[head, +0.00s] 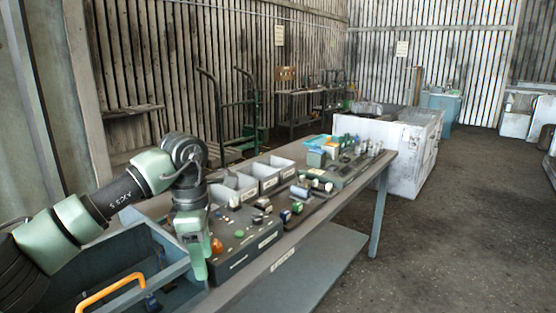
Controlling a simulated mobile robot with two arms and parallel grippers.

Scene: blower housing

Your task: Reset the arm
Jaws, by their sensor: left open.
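My left arm comes in from the left, bends at its elbow and hangs down over the near end of the workbench (333,194). Its left gripper (198,264) points down beside the left part of a dark control box (255,247). The gripper is open, and I see nothing held in it. It is seen edge-on, so the gap between its fingers is hard to make out. I cannot tell whether it touches the box. My right gripper is not in view.
A blue-grey toolbox with an orange handle (108,290) stands close below my left arm. Grey bins (233,189) and small parts crowd the bench. A green hand truck (250,110) and a white crate (400,140) stand beyond. The floor (460,240) at right is clear.

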